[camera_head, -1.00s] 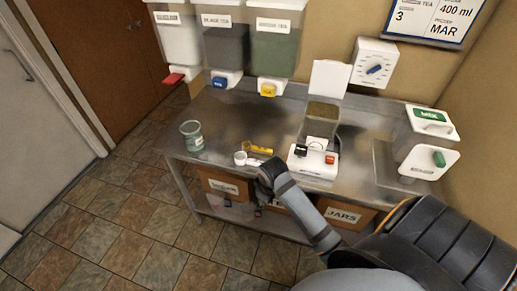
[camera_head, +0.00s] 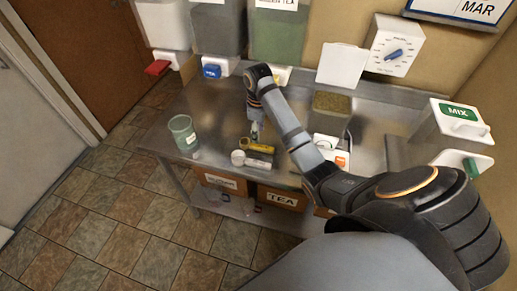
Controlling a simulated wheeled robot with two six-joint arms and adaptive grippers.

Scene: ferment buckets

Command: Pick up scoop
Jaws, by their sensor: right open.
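A small white scoop (camera_head: 240,158) lies on the metal table near its front edge, its cup at the left and its handle pointing right. A yellow tool (camera_head: 262,148) lies just behind the handle. My right gripper (camera_head: 255,133) points down over the table, behind the yellow tool and a little behind the scoop. It is open and looks empty; its fingertips are small in the picture, and I cannot tell their exact height. The scoop and the gripper appear apart. My left gripper is not in view.
A green jar (camera_head: 183,132) stands at the table's left end. A container of dried leaves (camera_head: 331,103) stands on the right, behind a white device partly hidden by my right arm. A white MIX box (camera_head: 458,122) is at the far right. Dispensers hang along the back.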

